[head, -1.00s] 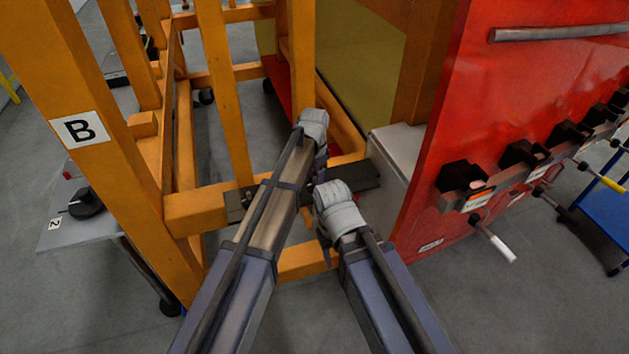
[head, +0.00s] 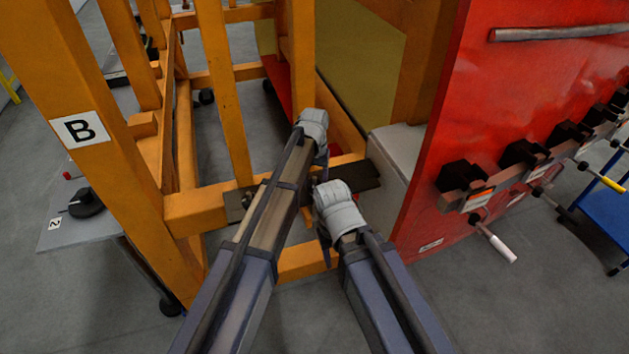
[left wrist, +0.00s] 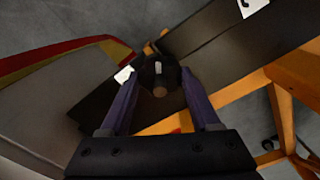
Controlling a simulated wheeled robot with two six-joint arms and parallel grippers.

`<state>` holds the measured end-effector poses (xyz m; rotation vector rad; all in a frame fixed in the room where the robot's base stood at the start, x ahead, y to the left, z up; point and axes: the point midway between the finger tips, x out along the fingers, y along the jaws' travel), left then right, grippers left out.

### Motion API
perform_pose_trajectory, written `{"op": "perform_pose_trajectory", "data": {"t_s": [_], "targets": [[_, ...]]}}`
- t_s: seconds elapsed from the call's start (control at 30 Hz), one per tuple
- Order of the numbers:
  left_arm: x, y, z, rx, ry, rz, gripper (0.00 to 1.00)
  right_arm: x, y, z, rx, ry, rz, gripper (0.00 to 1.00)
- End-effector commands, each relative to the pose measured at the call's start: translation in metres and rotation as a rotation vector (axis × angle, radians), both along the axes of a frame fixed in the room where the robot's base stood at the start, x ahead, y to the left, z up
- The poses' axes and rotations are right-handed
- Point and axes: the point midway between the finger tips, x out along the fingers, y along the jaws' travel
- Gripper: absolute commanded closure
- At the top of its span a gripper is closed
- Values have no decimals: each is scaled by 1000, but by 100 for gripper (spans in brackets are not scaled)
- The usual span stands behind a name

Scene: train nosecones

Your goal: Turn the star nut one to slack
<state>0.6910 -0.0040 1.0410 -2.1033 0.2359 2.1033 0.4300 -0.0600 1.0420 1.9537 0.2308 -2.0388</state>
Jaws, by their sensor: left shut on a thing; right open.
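The star nut (left wrist: 160,72) is a dark round knob with a white mark and a brownish round end, in the left wrist view. It sits over a dark flat bar (left wrist: 225,45). My left gripper (left wrist: 160,82) is shut on the nut, one purple finger on each side. In the head view, my left gripper (head: 319,168) points down at the dark bar (head: 352,177), and the nut is mostly hidden by my arms. My right gripper (head: 325,256) hangs lower and nearer, open; its fingers are mostly hidden behind its wrist.
An orange frame (head: 195,212) with a "B" label stands left and behind. A grey block (head: 398,150) and a red panel (head: 450,110) with black clamps and handles are close on the right.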

Motion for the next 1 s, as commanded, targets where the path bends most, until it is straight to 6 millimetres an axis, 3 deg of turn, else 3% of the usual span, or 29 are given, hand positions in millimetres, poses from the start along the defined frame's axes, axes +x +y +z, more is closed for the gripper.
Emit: {"op": "perform_pose_trajectory", "data": {"t_s": [1.0], "targets": [[0, 0, 0, 0, 0, 966, 92, 0, 0, 0, 0, 0, 0, 50]]}}
